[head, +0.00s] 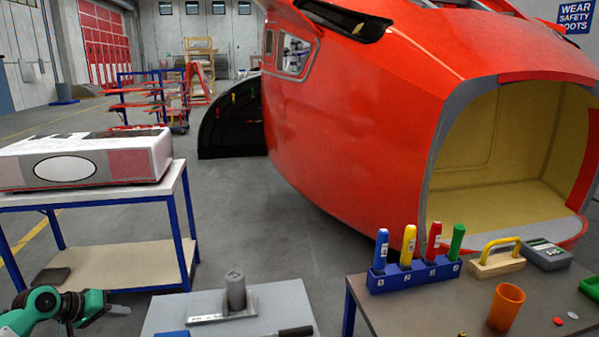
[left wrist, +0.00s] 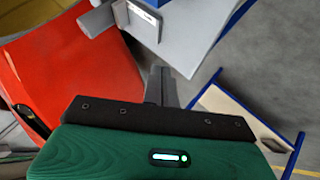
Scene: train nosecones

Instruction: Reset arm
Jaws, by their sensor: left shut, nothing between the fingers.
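My left arm, green and dark grey, shows at the lower left corner of the head view, beside the blue-legged cart (head: 180,215). In the left wrist view my left gripper (left wrist: 160,84) points away from the green wrist. Its dark fingers are together with nothing between them. It hangs in free air, apart from the grey table and the red nosecone (left wrist: 75,70). My right gripper is in neither view.
The big red nosecone (head: 350,130) fills the back right. A grey table (head: 285,300) with a grey cylinder (head: 235,290) stands front centre. The right table (head: 400,315) holds a blue rack (head: 413,275) of coloured handles and an orange cup (head: 506,306). Floor is clear behind the grey table.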

